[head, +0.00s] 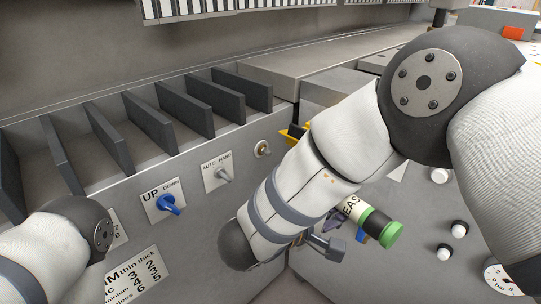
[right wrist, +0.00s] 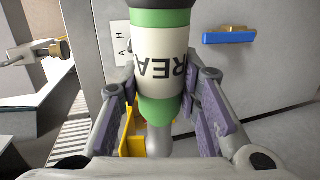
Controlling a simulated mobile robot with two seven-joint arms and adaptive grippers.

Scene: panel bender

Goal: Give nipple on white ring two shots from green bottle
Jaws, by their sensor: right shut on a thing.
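The green bottle (head: 378,228), a white-labelled cylinder with green bands and a dark end, is held tilted by my right gripper (head: 332,245). In the right wrist view the bottle (right wrist: 160,60) sits between the purple pads of my right gripper (right wrist: 160,90), which is shut on it. A brass nipple on a pale ring (head: 263,149) sits on the grey front panel, apart from the bottle. In the right wrist view a brass-tipped fitting (right wrist: 60,49) shows at upper left; I cannot tell whether it is that nipple. My left gripper is out of view.
A blue switch (head: 168,204) and a small toggle (head: 222,175) stick out of the front panel. Dark dividers (head: 150,125) stand in the tray above. White knobs (head: 440,175) and a gauge (head: 500,279) are on the right panel. Yellow parts (head: 293,133) lie behind my right arm.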

